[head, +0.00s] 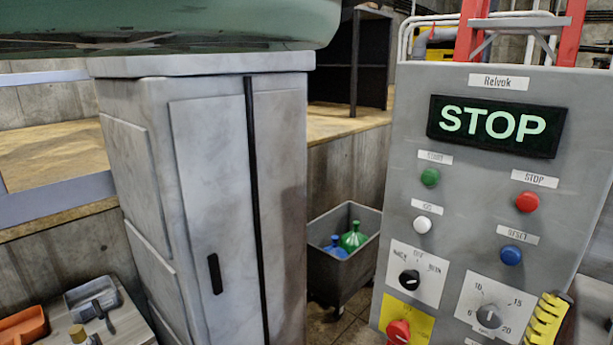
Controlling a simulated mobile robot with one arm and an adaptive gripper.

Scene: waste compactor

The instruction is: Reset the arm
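No part of my arm or my gripper shows in the head view. The grey control panel (470,190) stands upright on the right. Its lit display (497,126) reads STOP. Below it are a green START button (430,177), a red STOP button (527,202), a white button (423,223) and a blue RESET button (511,255). Lower down are a black selector knob (409,280), a dial (488,316) and a red knob on a yellow plate (399,332).
A tall grey cabinet (210,200) stands left of the panel, under a large green body (180,22). A dark wheeled bin (330,271) with green and blue bottles sits between them. Trays with tools (92,297) lie at bottom left. A yellow part (546,320) juts out at the panel's lower right.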

